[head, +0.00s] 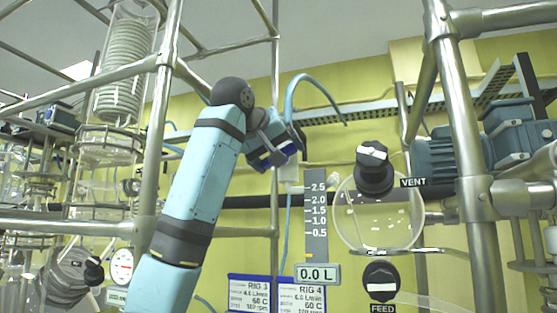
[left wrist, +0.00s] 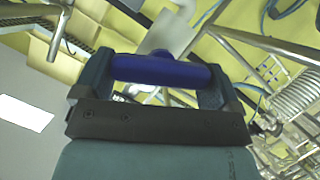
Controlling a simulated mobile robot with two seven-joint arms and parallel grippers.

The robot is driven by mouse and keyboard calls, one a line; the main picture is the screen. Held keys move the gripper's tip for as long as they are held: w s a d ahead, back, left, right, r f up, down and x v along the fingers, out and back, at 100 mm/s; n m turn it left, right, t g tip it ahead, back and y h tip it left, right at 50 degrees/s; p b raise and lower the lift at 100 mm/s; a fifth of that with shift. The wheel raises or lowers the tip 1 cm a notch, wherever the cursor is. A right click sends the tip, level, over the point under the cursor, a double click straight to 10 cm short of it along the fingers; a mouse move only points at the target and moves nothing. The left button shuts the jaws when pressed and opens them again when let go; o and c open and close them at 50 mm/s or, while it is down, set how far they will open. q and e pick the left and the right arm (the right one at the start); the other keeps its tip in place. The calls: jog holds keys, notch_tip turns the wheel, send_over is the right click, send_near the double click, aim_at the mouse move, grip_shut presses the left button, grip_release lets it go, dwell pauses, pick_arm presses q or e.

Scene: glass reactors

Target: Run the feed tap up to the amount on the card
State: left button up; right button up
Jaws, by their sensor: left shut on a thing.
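The feed tap (head: 381,283) is a black knob with a white bar lying about level, above a FEED label. The readout (head: 318,274) beside it shows 0.0 L, under a grey scale (head: 316,215) marked 0.5 to 2.5. Two blue-and-white cards, RIG 3 (head: 249,293) and RIG 4 (head: 301,296), hang below; their small print is hard to read and their bottoms are cut off. My left gripper (head: 272,155) is up and left of the tap, apart from it. It is shut on a blue bar (left wrist: 160,71). My right gripper is out of view.
A black VENT knob (head: 374,168) sits above the tap, in front of a round glass vessel (head: 350,215). Steel frame posts (head: 462,150) stand at right and left (head: 155,130). A blue motor (head: 450,150) is at the right.

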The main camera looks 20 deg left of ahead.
pick_arm(q)
jog(key=shift+a+f+n+h+b, duration=0.1)
jog(key=shift+n+h+b, duration=0.45)
jog(key=shift+n, duration=0.35)
jog(key=shift+n+t+h+b, duration=0.3)
jog(key=shift+n+h+b, duration=0.1)
jog(key=shift+n, duration=0.3)
jog(key=shift+a, duration=0.1)
jog(key=o, duration=0.6)
jog(key=shift+o, duration=0.2)
jog(key=shift+s, duration=0.15)
